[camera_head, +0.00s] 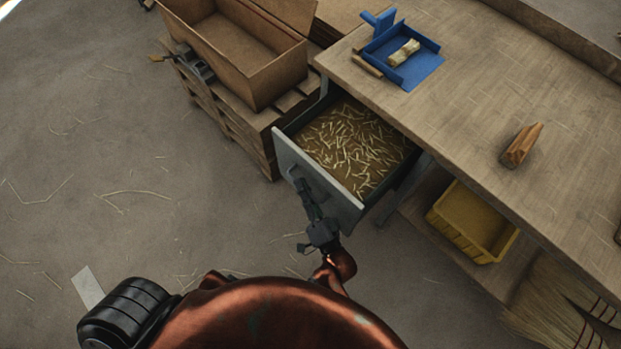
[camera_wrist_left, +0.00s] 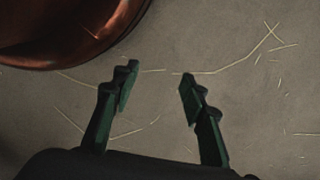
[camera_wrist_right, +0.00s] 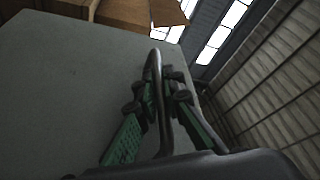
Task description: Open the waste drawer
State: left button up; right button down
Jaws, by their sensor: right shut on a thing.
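The waste drawer (camera_head: 350,150) under the workbench is pulled out, and straw bits cover its floor. Its grey front panel (camera_head: 338,199) faces my body. My right gripper (camera_head: 299,184) is at the front panel. In the right wrist view, the fingers of my right gripper (camera_wrist_right: 162,88) are shut around the metal drawer handle (camera_wrist_right: 156,70), beside the grey panel. My left gripper (camera_wrist_left: 157,80) shows in the left wrist view with its fingers apart and nothing between them, above the floor. In the head view my left gripper cannot be made out.
The workbench (camera_head: 470,110) carries a blue dustpan-like tray (camera_head: 418,66) and a wooden block (camera_head: 521,146). A yellow bin (camera_head: 471,222) sits on the shelf below. A cardboard box (camera_head: 240,50) stands on a pallet left of the drawer. Broom bristles (camera_head: 545,305) are at lower right. The left floor is open.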

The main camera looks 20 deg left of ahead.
pick_arm(q)
jog(key=s+a+f+p, duration=0.2)
jog(key=s+f, duration=0.1)
jog(key=f, duration=0.4)
jog(key=shift+f, duration=0.15)
pick_arm(e)
jog(key=s+a, duration=0.2)
jog(key=s, duration=0.5)
jog(key=shift+s+a, duration=0.4)
jog(key=shift+f, duration=0.1)
jog(key=c, duration=2)
grip_release()
jog(key=shift+c, duration=0.2)
jog(key=v, duration=1.2)
jog(key=shift+w, duration=0.1)
